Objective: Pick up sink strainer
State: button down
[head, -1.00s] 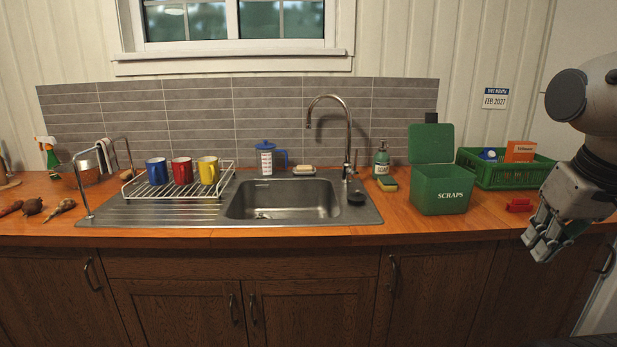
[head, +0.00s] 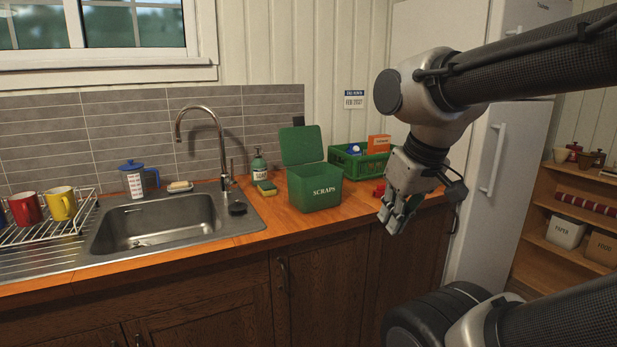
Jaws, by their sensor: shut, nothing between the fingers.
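A small dark round piece (head: 237,208), which looks like the sink strainer, sits on the steel sink's right rim beside the tap base. It is too small to make out its details. The sink basin (head: 160,224) lies to its left, and the drain at its bottom is barely visible. My gripper (head: 396,217) hangs to the right, in front of the counter's right end, fingers pointing down. It is shut and empty, well apart from the dark piece.
A tall tap (head: 180,125), soap bottle (head: 258,166), sponge (head: 267,188) and open green scraps bin (head: 314,190) stand around the dark piece. A green crate (head: 360,165) and a red item (head: 379,190) are near my gripper. A white fridge (head: 500,180) stands at right.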

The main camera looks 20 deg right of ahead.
aim_at(137, 244)
jog(key=i+j+u, duration=0.4)
jog(key=i+u, duration=0.15)
jog(key=i, duration=0.15)
jog(key=i+j, duration=0.4)
jog(key=i+j+z, duration=0.1)
jog(key=i+j, duration=0.35)
jog(key=j, duration=0.15)
